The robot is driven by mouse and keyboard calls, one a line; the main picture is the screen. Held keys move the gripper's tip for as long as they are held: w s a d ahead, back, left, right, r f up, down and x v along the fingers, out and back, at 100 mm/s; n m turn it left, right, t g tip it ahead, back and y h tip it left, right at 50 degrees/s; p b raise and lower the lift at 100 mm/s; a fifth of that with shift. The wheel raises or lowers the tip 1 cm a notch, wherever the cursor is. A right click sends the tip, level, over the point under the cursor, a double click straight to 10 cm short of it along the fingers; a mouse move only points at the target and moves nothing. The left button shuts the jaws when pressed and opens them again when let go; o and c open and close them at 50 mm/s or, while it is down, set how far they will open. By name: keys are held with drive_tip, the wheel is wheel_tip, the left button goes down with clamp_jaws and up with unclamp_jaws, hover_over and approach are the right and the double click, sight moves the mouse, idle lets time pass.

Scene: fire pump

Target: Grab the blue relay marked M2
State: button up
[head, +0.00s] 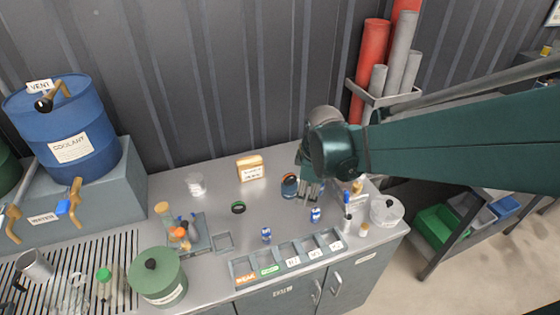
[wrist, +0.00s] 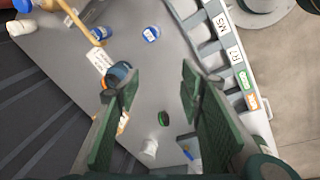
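Two small blue relays with white labels stand on the grey worktop. One relay (head: 266,235) is in front of the middle, close behind the slotted tray. My gripper (head: 310,191) points down over the worktop, behind and slightly left of the right relay. In the wrist view its fingers (wrist: 161,75) are wide apart with nothing between them.
The slotted tray (head: 289,251) with labels runs along the front edge. A blue-teal mug (head: 289,182) stands left of my gripper, and a green-and-black ring (head: 238,207) lies further left. Another blue labelled piece (wrist: 100,34) lies near a brown stick.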

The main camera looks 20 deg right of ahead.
sight(316, 210)
drive_tip(key=w+d+f+n, duration=0.1)
drive_tip(key=f, duration=0.1)
drive_tip(key=w+d+f+n+g+p, duration=0.1)
drive_tip(key=d+f+n, duration=0.1)
drive_tip(key=f, duration=0.1)
drive_tip(key=w+d+f+n+g, duration=0.1)
drive_tip(key=d+f+n, duration=0.1)
drive_tip(key=shift+d+f, duration=0.25)
drive_tip(key=shift+f, duration=0.1)
drive_tip(key=shift+d+f+n+g+p, duration=0.3)
drive_tip(key=shift+f+n, duration=0.1)
drive_tip(key=shift+f, duration=0.15)
drive_tip(key=shift+f, duration=0.1)
drive_tip(key=shift+f, duration=1.2)
drive_tip(key=shift+f, duration=0.15)
drive_tip(key=shift+a+f+b, duration=0.15)
drive_tip(key=shift+f+b, duration=0.2)
drive_tip(key=shift+f, duration=2.1)
drive_tip(key=shift+c, duration=0.3)
drive_tip(key=c, duration=0.9)
